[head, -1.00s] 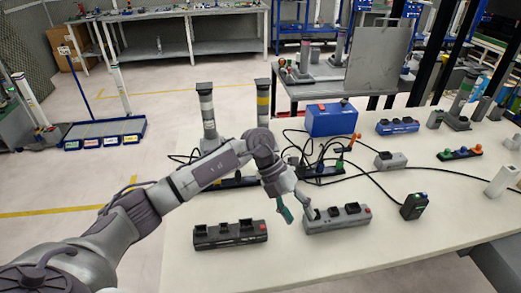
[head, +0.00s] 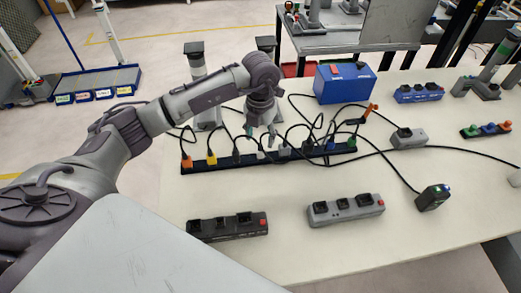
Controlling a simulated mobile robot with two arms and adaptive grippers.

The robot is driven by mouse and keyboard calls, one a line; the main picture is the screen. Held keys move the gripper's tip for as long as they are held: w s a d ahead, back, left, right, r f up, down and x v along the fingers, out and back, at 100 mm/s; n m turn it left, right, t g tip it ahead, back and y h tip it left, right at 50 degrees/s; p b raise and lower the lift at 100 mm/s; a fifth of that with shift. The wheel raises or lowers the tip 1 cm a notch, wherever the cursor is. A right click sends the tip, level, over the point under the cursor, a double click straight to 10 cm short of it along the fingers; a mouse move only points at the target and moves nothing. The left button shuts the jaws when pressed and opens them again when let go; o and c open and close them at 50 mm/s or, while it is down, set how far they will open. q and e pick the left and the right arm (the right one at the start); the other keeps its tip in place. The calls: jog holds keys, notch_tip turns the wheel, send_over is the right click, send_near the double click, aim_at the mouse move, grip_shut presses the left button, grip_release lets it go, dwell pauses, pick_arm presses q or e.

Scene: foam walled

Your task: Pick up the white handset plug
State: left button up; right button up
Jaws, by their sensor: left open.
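A long black strip (head: 225,163) lies across the table with several coloured plugs in a row, each with a black cable. A whitish plug (head: 285,151) stands right of the middle of the row; it looks like the white handset plug, though it is small here. My left gripper (head: 259,137) points down over the row, just left of the whitish plug. Its fingers are open and nothing shows between them. I cannot tell whether a fingertip touches a plug. My right gripper is not in view.
A dark charger bank (head: 228,226) and a grey one (head: 345,209) lie in front of the strip. A blue box (head: 345,83) stands behind it. A black charger (head: 433,197) and a grey block (head: 409,138) are at right. Loose cables cross the table.

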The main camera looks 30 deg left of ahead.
aim_at(261, 145)
pick_arm(q)
jog(key=shift+f, duration=0.65)
notch_tip(261, 145, down, 4)
jog(key=shift+s+d+f+p, duration=0.15)
jog(key=shift+p, duration=0.75)
jog(key=shift+f, duration=0.3)
jog(key=shift+c, duration=0.7)
jog(key=c, duration=0.9)
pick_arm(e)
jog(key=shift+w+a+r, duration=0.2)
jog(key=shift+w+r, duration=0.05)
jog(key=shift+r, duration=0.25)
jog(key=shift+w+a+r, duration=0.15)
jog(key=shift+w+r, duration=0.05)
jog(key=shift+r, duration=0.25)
